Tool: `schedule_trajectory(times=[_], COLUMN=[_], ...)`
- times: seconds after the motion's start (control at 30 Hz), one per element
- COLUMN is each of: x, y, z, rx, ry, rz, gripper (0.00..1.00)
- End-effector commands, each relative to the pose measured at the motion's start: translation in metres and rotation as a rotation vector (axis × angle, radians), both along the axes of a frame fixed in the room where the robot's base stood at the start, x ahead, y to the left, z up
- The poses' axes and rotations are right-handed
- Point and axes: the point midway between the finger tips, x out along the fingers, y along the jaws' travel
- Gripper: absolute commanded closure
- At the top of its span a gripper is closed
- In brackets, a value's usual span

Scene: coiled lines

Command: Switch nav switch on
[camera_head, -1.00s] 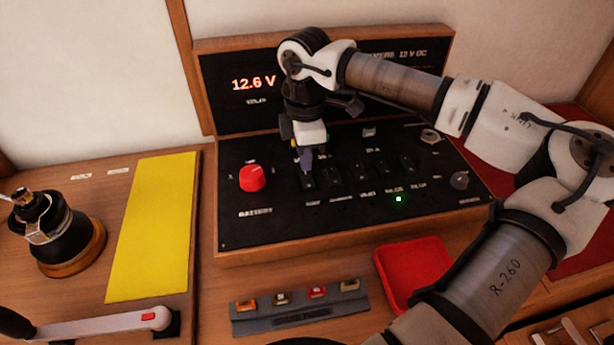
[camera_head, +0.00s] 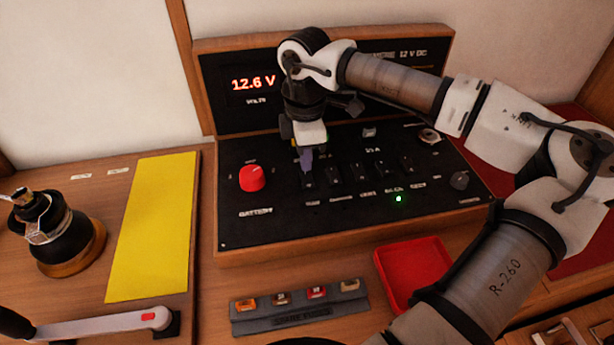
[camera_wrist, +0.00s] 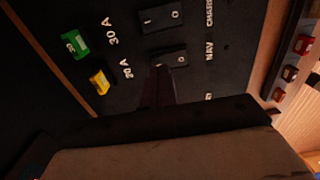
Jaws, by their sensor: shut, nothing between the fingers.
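The nav switch (camera_wrist: 169,59) is a black rocker beside the printed word NAV in the wrist view, with its O mark toward the label. I cannot tell which side is pressed in. My gripper (camera_wrist: 158,80) is shut and empty. Its dark fingertips are at the edge of this rocker, partly covering it; contact is unclear. In the head view my gripper (camera_head: 306,165) points down over the left end of the row of rockers on the black panel (camera_head: 275,222).
Another rocker (camera_wrist: 162,20) is close beside. A red battery knob (camera_head: 252,178) stands left of my gripper. Green (camera_wrist: 76,43) and yellow (camera_wrist: 99,81) fuses sit behind the rockers. A lit green lamp (camera_head: 398,198), red tray (camera_head: 415,270) and fuse holder (camera_head: 300,310) are nearer the front.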

Motion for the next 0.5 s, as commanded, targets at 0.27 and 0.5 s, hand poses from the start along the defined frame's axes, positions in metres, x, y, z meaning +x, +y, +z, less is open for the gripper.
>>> schedule_trajectory(times=[0.27,0.5], x=[0.0,0.0], y=[0.0,0.0], z=[-0.0044,-0.0079], rx=[0.0,0.0], ry=[0.0,0.0], rz=[0.0,0.0], gripper=[1.0,1.0])
